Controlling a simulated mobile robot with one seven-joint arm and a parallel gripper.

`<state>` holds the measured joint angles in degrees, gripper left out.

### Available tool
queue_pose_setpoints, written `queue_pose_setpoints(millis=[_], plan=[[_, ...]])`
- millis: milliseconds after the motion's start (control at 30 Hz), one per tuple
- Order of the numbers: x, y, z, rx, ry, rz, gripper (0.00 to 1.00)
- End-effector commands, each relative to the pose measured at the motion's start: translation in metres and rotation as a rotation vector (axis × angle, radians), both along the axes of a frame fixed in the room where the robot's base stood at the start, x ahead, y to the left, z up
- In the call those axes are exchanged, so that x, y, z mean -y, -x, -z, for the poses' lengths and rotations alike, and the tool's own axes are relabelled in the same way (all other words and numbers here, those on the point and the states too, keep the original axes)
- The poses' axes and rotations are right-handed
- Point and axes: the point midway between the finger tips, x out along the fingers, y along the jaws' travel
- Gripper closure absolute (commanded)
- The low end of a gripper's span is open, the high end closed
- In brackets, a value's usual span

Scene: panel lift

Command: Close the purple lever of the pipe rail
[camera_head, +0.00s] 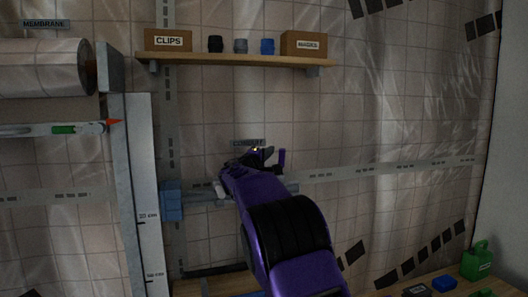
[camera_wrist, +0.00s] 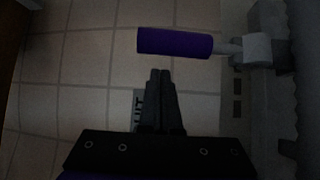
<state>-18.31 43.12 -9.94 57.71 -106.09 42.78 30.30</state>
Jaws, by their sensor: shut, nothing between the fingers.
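The purple lever (camera_wrist: 175,42) shows in the wrist view as a thick purple grip on a thin grey stem. The stem joins a pale block (camera_wrist: 257,50) at the right, beside the grey pipe rail. In the head view a small upright purple piece, seemingly the lever (camera_head: 282,159), stands just right of my gripper (camera_head: 262,153). The pipe rail (camera_head: 203,197) runs level along the wall, partly hidden behind my purple arm. My gripper is shut and empty; in the wrist view its fingertips (camera_wrist: 160,73) point toward the lever's grip, with a visible gap between them.
A blue bracket (camera_head: 171,200) holds the rail's left end beside a tall grey panel (camera_head: 150,190). A shelf (camera_head: 235,60) with boxes and small cups hangs above. A green can (camera_head: 477,262) and small blocks stand on the bench at lower right. The wall right of my arm is clear.

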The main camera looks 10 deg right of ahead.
Motion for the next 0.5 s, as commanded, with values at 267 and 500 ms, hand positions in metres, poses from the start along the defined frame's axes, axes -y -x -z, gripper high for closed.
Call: queue_pose_setpoints(millis=[267, 500], plan=[[0.008, 0.024, 0.004, 0.001, 0.000, 0.000, 1.00], [0.012, 0.034, 0.007, 0.000, 0.000, -0.001, 1.00]])
